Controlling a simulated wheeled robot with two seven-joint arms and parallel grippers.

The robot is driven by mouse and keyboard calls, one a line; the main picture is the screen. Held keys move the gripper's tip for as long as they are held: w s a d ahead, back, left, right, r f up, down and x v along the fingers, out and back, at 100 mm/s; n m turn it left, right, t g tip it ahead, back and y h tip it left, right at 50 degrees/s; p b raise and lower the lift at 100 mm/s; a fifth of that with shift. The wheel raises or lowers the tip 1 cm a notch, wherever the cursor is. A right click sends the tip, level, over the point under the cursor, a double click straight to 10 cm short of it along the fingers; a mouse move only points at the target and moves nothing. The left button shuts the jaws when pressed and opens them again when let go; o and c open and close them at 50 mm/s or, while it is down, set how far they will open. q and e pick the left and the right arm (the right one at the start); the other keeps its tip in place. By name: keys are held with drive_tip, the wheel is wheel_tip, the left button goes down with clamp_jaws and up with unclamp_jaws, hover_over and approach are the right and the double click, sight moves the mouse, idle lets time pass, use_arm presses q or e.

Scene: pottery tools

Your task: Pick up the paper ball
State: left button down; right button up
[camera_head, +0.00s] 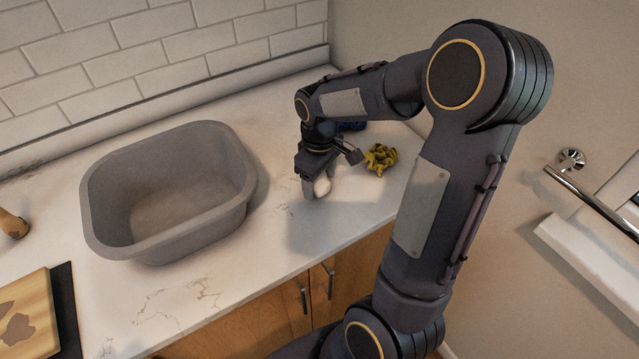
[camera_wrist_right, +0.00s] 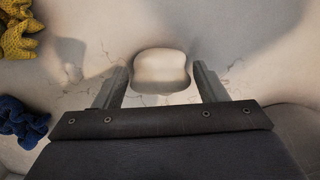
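A pale, smooth rounded lump, which I take for the paper ball (camera_head: 322,186), sits at the right gripper's fingertips over the worktop. In the right wrist view the lump (camera_wrist_right: 161,70) lies between the two fingers, with a narrow gap on each side. My right gripper (camera_head: 317,184) points down at the worktop and is open around it; its two fingers also show in the right wrist view (camera_wrist_right: 161,78). Part of the lump is hidden by a finger in the head view. My left gripper is not in view.
A grey basin (camera_head: 95,205) stands left of the gripper. A crumpled yellow cloth (camera_head: 380,158) lies right of it, and a blue cloth (camera_wrist_right: 22,122) lies nearby. A wooden board (camera_head: 35,305) is at the lower left. The worktop's front edge is close.

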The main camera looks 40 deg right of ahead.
drive_tip(key=c, duration=0.8)
drive_tip(key=shift+r, duration=0.15)
